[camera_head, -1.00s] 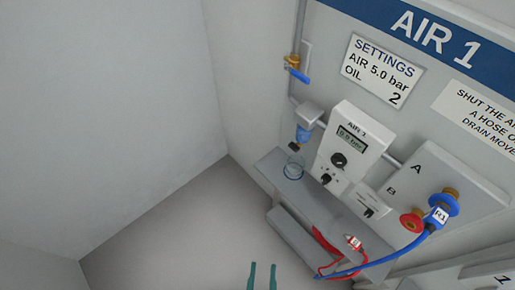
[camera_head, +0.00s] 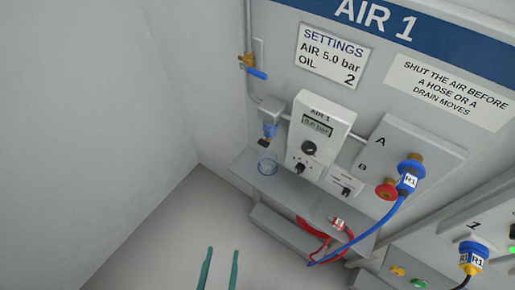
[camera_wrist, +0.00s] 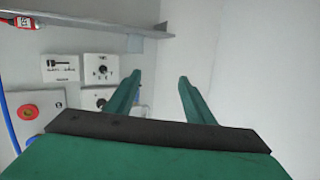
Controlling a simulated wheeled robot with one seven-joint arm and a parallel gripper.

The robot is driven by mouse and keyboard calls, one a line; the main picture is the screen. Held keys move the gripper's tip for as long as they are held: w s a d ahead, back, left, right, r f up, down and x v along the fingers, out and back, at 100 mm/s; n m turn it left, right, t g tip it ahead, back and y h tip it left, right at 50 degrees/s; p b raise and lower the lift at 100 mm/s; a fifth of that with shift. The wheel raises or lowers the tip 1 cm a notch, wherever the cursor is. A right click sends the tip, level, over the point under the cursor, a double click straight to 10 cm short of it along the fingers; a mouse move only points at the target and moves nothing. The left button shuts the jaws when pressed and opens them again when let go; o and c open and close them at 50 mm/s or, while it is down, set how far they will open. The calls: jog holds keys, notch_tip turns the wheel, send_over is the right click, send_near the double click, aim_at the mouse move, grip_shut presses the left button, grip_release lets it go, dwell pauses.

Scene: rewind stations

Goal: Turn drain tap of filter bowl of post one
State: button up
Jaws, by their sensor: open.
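The filter bowl (camera_head: 269,130) hangs under a grey head at the left end of the AIR 1 panel. A dark drain tap (camera_head: 263,142) sits at its bottom, above a clear cup (camera_head: 267,163) on the grey shelf. The tap is small and its angle is hard to tell. My gripper (camera_head: 221,250) shows at the bottom of the head view, well below the shelf and apart from the bowl. In the wrist view its green fingers (camera_wrist: 157,78) are spread with nothing between them. The bowl is not clearly visible there.
The grey shelf (camera_head: 225,172) juts out under the panel, with a red hose (camera_head: 315,227) and a blue hose (camera_head: 375,222) at its right. A blue-handled valve (camera_head: 257,73) is on the pipe above. The display (camera_head: 317,126) appears to read 0.0 bar. Floor at left is clear.

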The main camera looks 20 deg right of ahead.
jog(key=w+d+r+m+g+h, duration=0.1)
jog(key=w+r+m+h, duration=0.1)
jog(key=w, duration=0.4)
jog(key=w+d+r+m+h, duration=0.1)
jog(key=w+d+h, duration=0.1)
jog(key=w, duration=0.3)
jog(key=m+g+h, duration=0.2)
jog(key=h, duration=0.2)
send_near(262, 145)
jog(key=x, duration=0.8)
jog(key=shift+w, duration=0.15)
jog(key=c, duration=1)
